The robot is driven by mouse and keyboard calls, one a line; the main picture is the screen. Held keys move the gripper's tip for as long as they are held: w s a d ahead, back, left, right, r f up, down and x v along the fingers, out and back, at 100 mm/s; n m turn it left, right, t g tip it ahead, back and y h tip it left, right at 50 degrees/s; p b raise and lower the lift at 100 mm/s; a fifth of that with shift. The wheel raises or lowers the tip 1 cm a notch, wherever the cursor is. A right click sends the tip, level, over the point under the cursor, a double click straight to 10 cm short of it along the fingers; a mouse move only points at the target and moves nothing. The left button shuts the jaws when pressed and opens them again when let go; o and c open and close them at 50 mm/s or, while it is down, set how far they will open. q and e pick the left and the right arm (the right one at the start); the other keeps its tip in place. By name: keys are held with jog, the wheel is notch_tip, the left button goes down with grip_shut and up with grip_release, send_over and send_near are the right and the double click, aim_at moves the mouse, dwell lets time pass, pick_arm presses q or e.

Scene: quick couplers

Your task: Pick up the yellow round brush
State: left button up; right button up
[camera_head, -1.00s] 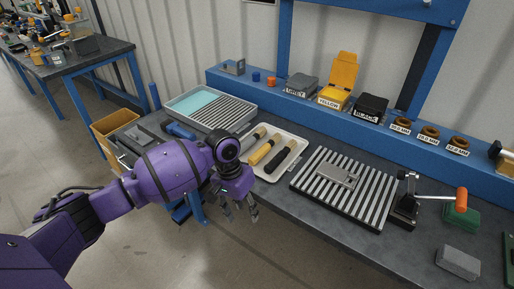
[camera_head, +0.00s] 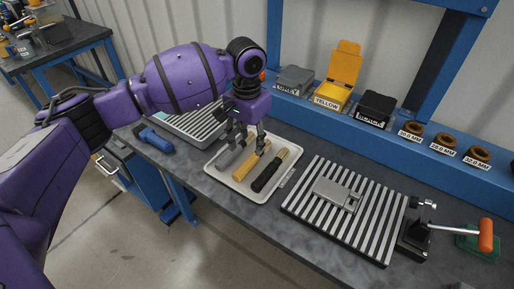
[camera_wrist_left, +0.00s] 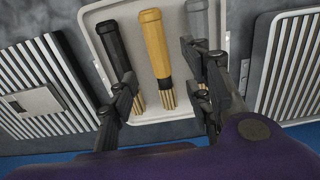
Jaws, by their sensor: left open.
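The yellow round brush (camera_head: 249,166) lies in a white tray (camera_head: 222,182) on the bench, between a grey brush (camera_head: 232,153) and a black brush (camera_head: 268,175). My left gripper (camera_head: 246,146) is open above the tray, over the bristle end of the yellow brush. In the left wrist view the yellow brush (camera_wrist_left: 153,45) shows between the two fingers (camera_wrist_left: 160,95), its tan bristles close to them. The black brush (camera_wrist_left: 108,45) is left of it and the grey brush (camera_wrist_left: 199,22) right. Whether the fingers touch the brush cannot be told. My right gripper is not in view.
A slotted plate with a grey block (camera_head: 337,193) and a clamp with an orange handle (camera_head: 486,236) stand right of the tray. Grey, yellow (camera_head: 341,76) and black boxes sit on the blue ledge behind. Another slotted tray (camera_head: 192,127) is to the left.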

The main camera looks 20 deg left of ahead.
aim_at(248, 162)
pick_arm(q)
jog(key=shift+f, duration=0.45)
jog(key=shift+s+f, duration=0.4)
jog(key=shift+f, duration=0.2)
jog(key=shift+s+f, duration=0.35)
jog(key=shift+f, duration=0.2)
jog(key=f, duration=0.3)
jog(key=shift+w+a+f, duration=0.1)
jog(key=shift+w+f, duration=0.1)
jog(key=shift+f, duration=0.3)
jog(key=c, duration=1)
grip_shut()
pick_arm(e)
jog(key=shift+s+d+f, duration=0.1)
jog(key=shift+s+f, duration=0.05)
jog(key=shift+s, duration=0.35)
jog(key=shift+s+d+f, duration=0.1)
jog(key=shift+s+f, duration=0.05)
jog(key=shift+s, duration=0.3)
